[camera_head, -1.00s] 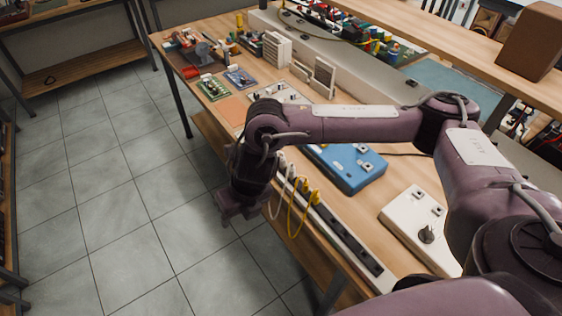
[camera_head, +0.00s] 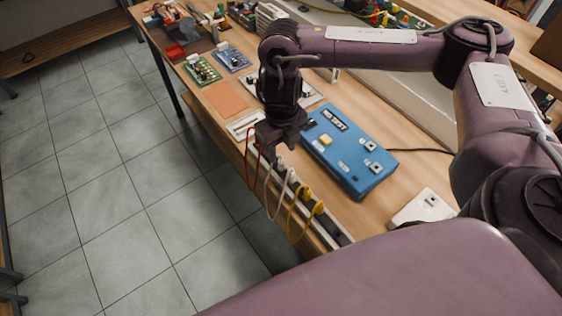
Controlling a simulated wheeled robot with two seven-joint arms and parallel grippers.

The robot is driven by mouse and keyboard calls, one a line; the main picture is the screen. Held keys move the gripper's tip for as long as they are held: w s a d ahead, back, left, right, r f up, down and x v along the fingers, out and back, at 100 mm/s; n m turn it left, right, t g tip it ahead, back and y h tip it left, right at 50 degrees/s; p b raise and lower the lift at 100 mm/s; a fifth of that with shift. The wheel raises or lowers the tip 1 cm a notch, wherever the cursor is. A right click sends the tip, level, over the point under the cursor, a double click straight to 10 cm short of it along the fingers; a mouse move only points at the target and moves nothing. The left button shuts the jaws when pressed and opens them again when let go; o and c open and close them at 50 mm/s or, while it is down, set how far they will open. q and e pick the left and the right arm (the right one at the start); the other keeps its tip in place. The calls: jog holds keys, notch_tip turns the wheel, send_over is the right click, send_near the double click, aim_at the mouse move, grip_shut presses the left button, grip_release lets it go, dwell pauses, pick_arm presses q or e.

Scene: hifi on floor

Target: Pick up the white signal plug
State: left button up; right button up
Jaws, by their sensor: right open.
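The white signal plug (camera_head: 281,167) sits on the long socket strip (camera_head: 335,234) along the table's front edge, and a pale cable hangs from it in a loop. Yellow plugs (camera_head: 305,192) stand on the strip to its right, and a red cable (camera_head: 249,160) hangs to its left. My right gripper (camera_head: 278,146) points down just above and behind the white plug in the picture. It is open, and its fingers partly hide the strip. I cannot tell whether it touches the plug. My left gripper is out of view.
A blue test box (camera_head: 340,165) lies close to the right of the gripper. A white box (camera_head: 424,207) is farther right. Circuit boards (camera_head: 202,70) and an orange mat (camera_head: 225,100) lie toward the back left. Open tiled floor is left of the table.

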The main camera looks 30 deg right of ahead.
aim_at(281, 162)
jog(key=shift+f, duration=0.9)
notch_tip(281, 162, down, 4)
jog(key=shift+s+a+f+b, duration=0.1)
jog(key=shift+b, duration=0.35)
jog(key=shift+c, duration=0.5)
jog(key=c, duration=0.5)
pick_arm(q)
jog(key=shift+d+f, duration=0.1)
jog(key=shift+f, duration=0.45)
pick_arm(e)
grip_shut()
